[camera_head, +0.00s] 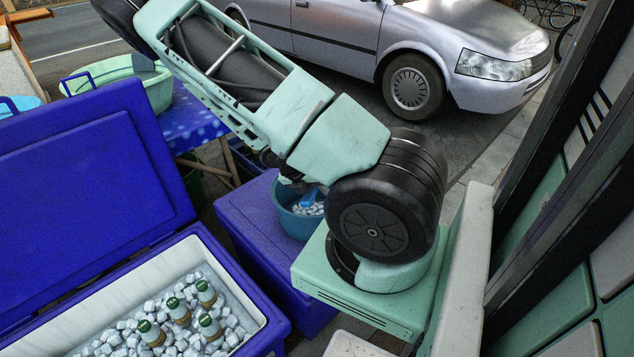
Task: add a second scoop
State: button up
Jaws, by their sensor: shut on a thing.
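A blue scoop (309,197) is in the teal tub (295,224), at the white ice cubes (308,209) there. My gripper (288,179) shows only as a small part below my arm link, just up and left of the scoop. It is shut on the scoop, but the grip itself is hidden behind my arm. The open blue cooler (217,262) stands at the lower left, with a white lining. It holds ice cubes (180,340) and several green-capped bottles (178,310) standing in the ice.
The tub stands on a closed blue cooler (262,240). The open cooler's raised lid (85,195) is at the left. A table with a blue cloth (195,120) and a pale green basin (155,85) is behind. A silver car (410,50) is parked beyond.

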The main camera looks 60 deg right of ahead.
jog(key=shift+r+p, duration=0.25)
jog(key=shift+p, duration=0.45)
jog(key=g+p, duration=0.2)
jog(key=shift+w+n+h+p, duration=0.1)
jog(key=shift+n+h+p, duration=0.2)
jog(key=shift+p, duration=0.05)
jog(key=shift+w+f+g, duration=0.1)
jog(key=shift+g, duration=0.5)
jog(key=shift+w+a+r+n+g+h+p, duration=0.15)
jog(key=shift+g+p, duration=0.1)
jog(key=shift+g, duration=0.15)
jog(key=shift+d+r+n+g+h+p, duration=0.1)
jog(key=shift+n+g+h+p, duration=0.1)
jog(key=shift+g, duration=0.2)
jog(key=g+b, duration=0.1)
jog(key=w+n+g+h+b, duration=0.1)
jog(key=g, duration=0.1)
jog(key=shift+a+f, duration=0.1)
jog(key=shift+a, duration=0.05)
jog(key=shift+w+r+n+g+h+b, duration=0.25)
jog(key=shift+w+g+h+b, duration=0.1)
jog(key=shift+g+b, duration=0.4)
jog(key=shift+w+r+n+g+h+b, duration=0.2)
jog(key=shift+w+r+g+b, duration=0.1)
jog(key=shift+g+b, duration=0.45)
